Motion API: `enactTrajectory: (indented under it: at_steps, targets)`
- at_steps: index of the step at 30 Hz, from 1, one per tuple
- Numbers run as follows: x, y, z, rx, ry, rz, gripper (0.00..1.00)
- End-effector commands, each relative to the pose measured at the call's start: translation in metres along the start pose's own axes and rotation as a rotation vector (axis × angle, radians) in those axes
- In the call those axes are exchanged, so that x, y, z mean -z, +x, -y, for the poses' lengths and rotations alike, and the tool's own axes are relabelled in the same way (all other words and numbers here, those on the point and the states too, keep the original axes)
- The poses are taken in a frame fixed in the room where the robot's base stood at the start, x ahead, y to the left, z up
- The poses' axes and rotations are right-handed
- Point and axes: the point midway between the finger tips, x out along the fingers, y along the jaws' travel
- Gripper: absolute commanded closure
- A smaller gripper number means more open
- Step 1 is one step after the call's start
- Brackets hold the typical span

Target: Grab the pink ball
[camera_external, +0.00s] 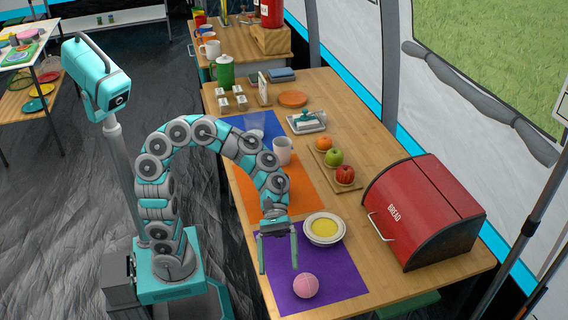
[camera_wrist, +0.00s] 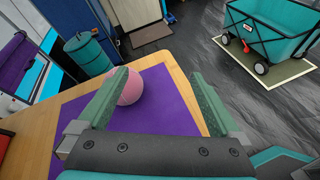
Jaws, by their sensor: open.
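The pink ball (camera_external: 306,286) rests on the purple placemat (camera_external: 340,278) near the front end of the wooden table. In the wrist view the ball (camera_wrist: 129,88) shows just beyond the left fingertip, which partly covers it. My gripper (camera_external: 278,268) is open and empty, with its fingers pointing down over the purple mat. It is to the left of the ball in the external view and apart from it there. In the wrist view the gripper (camera_wrist: 160,85) spans wide, with mat and table edge between its fingers.
A bowl of yellow soup (camera_external: 324,229) stands behind the ball. The red bread box (camera_external: 424,212) is to the right. The table's left edge runs close to my gripper.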

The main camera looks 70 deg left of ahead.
Motion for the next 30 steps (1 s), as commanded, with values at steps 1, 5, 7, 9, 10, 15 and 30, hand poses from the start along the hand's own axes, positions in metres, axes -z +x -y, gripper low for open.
enactTrajectory:
  at_steps: [1, 5, 7, 9, 10, 15, 30]
  targets:
    - [0.009, -0.003, -0.012, -0.03, -0.04, -0.013, 0.0]
    - [0.029, -0.009, -0.036, -0.099, -0.128, -0.045, 0.0]
    - [0.036, -0.01, -0.043, -0.119, -0.156, -0.053, 0.0]
    - [0.039, -0.008, -0.046, -0.127, -0.167, -0.058, 0.0]
    - [0.04, -0.005, -0.047, -0.128, -0.168, -0.058, 0.0]
    - [0.04, 0.011, -0.048, -0.125, -0.168, -0.057, 0.0]
    - [0.043, 0.063, -0.058, -0.126, -0.165, -0.057, 0.0]
